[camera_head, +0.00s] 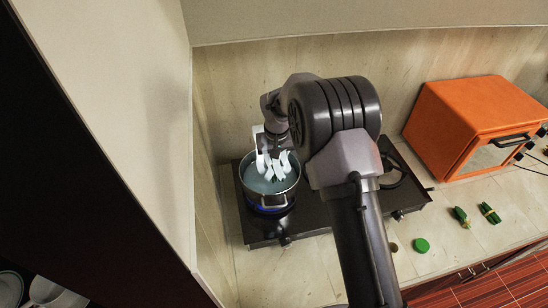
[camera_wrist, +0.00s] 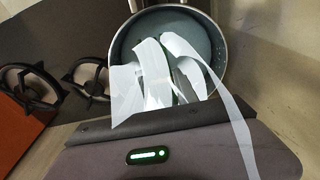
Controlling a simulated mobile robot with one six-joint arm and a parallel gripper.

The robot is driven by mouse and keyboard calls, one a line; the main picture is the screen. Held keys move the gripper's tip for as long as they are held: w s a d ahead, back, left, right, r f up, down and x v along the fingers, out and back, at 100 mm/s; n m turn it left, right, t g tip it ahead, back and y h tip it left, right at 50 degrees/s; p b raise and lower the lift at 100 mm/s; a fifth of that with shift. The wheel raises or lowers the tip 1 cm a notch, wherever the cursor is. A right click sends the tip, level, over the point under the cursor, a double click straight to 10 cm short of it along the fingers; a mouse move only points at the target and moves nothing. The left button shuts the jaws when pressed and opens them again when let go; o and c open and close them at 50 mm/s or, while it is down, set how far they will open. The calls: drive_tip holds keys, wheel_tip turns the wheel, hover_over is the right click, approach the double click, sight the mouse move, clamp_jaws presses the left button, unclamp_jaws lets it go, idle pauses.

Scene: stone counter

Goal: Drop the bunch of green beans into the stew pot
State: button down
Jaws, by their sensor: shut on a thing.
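The stew pot (camera_head: 257,205) is a metal pot with blue-grey liquid, standing on the left burner. It also shows at the top of the wrist view (camera_wrist: 222,42). My gripper (camera_head: 272,172) has white strip-like fingers and is over the pot, with its fingertips inside the rim's outline in both views. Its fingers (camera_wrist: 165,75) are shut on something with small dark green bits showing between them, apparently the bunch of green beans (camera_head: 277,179). Most of the bunch is hidden by the fingers. I cannot tell whether it touches the liquid.
The black stove (camera_head: 262,235) has a blue flame under the pot and a free right burner. An orange oven (camera_head: 465,115) stands at the right. Two green bundles, one left (camera_head: 461,216) and one right (camera_head: 490,212), and a green round item (camera_head: 421,245) lie on the counter. A wall stands close left.

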sight(276, 170)
drive_tip(key=shift+a+f, duration=0.1)
drive_tip(key=shift+f, duration=0.8)
drive_tip(key=shift+r, duration=0.1)
drive_tip(key=c, duration=0.9)
unclamp_jaws()
drive_tip(key=shift+o, duration=0.2)
wheel_tip(276, 170, up, 17)
drive_tip(key=s, duration=0.2)
drive_tip(key=shift+s+d, duration=0.2)
drive_tip(key=shift+s, duration=0.1)
drive_tip(key=shift+r, duration=0.1)
